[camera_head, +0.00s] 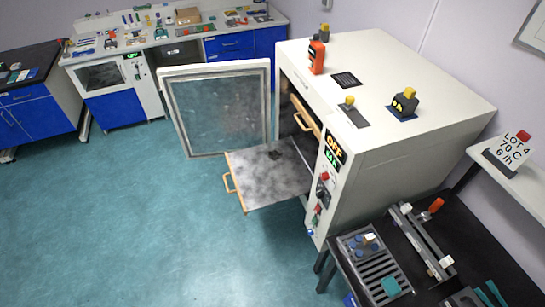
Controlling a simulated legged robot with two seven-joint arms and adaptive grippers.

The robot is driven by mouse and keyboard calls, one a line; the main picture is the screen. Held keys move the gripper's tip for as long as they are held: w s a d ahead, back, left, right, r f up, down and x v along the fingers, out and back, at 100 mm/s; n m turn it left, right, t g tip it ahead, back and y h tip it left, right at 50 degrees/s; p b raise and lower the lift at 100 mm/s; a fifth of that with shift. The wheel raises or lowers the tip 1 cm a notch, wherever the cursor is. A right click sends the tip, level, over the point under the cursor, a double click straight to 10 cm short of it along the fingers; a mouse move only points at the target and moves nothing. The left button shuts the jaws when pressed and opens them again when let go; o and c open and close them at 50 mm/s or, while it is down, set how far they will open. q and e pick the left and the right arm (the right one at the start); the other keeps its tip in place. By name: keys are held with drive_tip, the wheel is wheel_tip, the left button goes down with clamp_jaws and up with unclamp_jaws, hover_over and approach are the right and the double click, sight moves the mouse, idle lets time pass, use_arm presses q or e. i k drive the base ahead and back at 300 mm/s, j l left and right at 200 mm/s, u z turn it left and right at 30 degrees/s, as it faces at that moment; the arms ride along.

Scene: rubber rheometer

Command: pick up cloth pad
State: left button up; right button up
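A small teal square (391,286) that looks like a cloth pad lies on the slotted grey rack (368,266) at the lower right. More teal pieces (489,294) lie at the bottom right, partly cut off by the picture edge. I cannot tell for sure which of these is the cloth pad. Neither of my grippers shows in this view.
The white oven (405,75) stands open, its door (218,108) swung left and a grey shelf (268,173) pulled out. A dark bench (425,238) at lower right holds a rail fixture (425,238). The teal floor (130,220) at left is clear.

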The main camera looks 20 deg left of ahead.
sight(389, 284)
drive_tip(key=z, duration=1.35)
